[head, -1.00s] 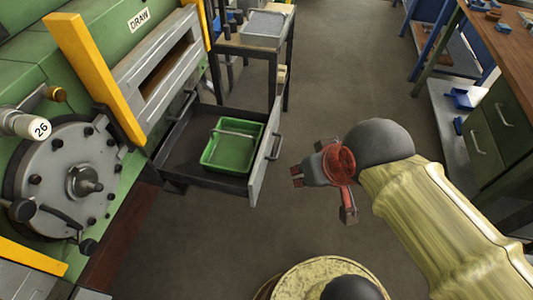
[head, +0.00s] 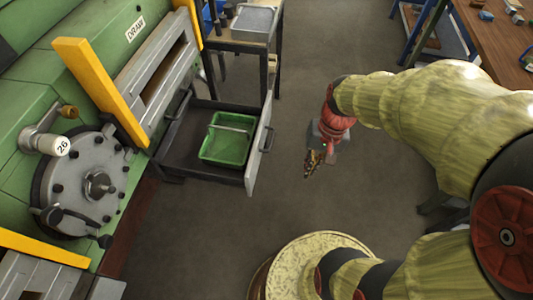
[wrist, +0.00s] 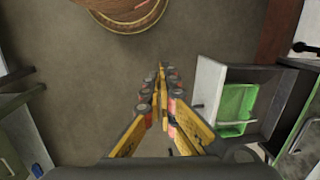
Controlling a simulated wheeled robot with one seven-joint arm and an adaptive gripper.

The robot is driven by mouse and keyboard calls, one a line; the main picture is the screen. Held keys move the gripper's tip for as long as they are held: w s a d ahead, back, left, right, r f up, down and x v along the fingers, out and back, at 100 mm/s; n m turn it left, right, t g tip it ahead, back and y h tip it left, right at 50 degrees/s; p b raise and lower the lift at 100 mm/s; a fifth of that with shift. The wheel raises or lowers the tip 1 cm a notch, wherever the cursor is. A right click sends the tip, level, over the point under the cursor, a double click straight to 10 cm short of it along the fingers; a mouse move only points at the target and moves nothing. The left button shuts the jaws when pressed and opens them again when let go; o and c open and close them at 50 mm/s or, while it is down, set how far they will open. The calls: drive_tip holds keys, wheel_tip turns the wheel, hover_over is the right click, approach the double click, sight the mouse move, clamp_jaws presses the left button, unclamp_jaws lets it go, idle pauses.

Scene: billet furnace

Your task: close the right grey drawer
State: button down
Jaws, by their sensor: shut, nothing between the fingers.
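The grey drawer (head: 257,152) stands pulled out from the green machine at the left in the head view. Its light grey front carries a dark bar handle (head: 267,139) and faces my arm. A green basket (head: 224,147) with a raised handle sits inside it. My gripper (head: 311,168) hangs to the right of the drawer front, apart from it, over bare floor. In the wrist view my gripper (wrist: 162,70) has its fingertips together with nothing between them. The drawer (wrist: 207,85) shows to its right there, with the green basket (wrist: 238,103) inside.
The green machine (head: 90,80) fills the left, with a round grey hatch (head: 85,185) and a yellow bar (head: 98,90). A small table with a grey tray (head: 254,23) stands behind the drawer. A wooden workbench (head: 500,40) is at the far right. The floor between is clear.

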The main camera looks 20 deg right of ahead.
drive_tip(key=w+f+m+t+y+p, duration=0.1)
drive_tip(key=w+f+m+y+p, duration=0.25)
drive_tip(key=f+m, duration=0.4)
drive_tip(key=w+f+m+t+y+p, duration=0.1)
drive_tip(key=w+f+m+y+p, duration=0.3)
drive_tip(key=f+m, duration=0.35)
drive_tip(key=w+d+f+m+t+h, duration=0.2)
drive_tip(key=w+d+f+m+t, duration=0.15)
drive_tip(key=w, duration=0.35)
drive_tip(key=w+a+f+b, duration=0.2)
drive_tip(key=w+a+f, duration=0.3)
drive_tip(key=a, duration=0.4)
drive_tip(key=shift+w+a+f+g+b, duration=0.3)
drive_tip(key=shift+w+f+g, duration=0.15)
drive_tip(key=shift+f, duration=0.1)
drive_tip(key=shift+y, duration=0.25)
